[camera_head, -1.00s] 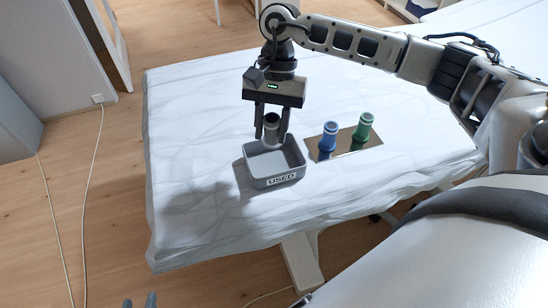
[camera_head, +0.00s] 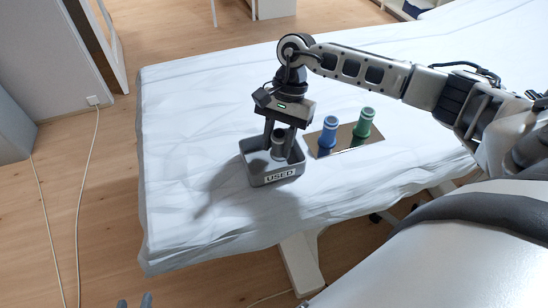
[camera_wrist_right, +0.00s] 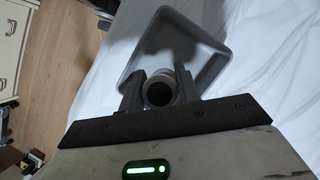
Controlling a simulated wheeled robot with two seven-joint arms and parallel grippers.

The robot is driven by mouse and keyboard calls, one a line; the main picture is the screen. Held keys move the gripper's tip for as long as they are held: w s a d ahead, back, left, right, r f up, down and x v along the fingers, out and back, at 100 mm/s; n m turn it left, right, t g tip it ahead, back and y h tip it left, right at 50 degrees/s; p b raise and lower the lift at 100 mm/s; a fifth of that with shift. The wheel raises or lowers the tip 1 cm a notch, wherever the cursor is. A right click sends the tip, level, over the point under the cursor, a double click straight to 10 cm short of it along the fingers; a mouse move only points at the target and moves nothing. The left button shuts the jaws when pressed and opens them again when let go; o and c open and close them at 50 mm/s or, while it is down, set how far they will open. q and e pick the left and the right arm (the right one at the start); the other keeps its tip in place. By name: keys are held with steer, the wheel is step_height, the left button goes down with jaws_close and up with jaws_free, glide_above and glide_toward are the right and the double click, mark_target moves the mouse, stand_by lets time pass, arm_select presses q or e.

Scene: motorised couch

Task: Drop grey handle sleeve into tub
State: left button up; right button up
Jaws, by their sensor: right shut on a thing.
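The grey handle sleeve (camera_head: 279,143) is a short hollow cylinder, held upright between the fingers of my right gripper (camera_head: 280,146). In the right wrist view the sleeve (camera_wrist_right: 158,91) shows its open end between the two fingers. The gripper is shut on it and is low over the grey tub (camera_head: 276,179), which is labelled "USED". The sleeve's lower end seems within the tub's outline; I cannot tell whether it touches the floor. The tub (camera_wrist_right: 213,67) also shows behind the fingers in the wrist view. Of my left gripper (camera_head: 136,301), only a dark tip shows at the bottom edge.
A blue sleeve (camera_head: 328,132) and a green sleeve (camera_head: 364,122) stand on a shiny brown plate (camera_head: 345,145) right of the tub. The white-sheeted couch (camera_head: 190,150) is clear left of the tub. Its edge drops to the wooden floor.

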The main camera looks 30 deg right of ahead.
steer(key=o, duration=1)
steer(key=shift+o, duration=0.2)
steer(key=shift+r, duration=0.15)
arm_select(q)
steer(key=shift+d+f+b, duration=0.25)
steer(key=shift+d+b, duration=0.05)
steer(key=shift+b, duration=0.7)
arm_select(e)
steer(key=v, duration=1.5)
steer(key=shift+r, duration=0.35)
arm_select(q)
steer(key=shift+f, duration=0.1)
arm_select(e)
steer(key=shift+w+d, duration=0.1)
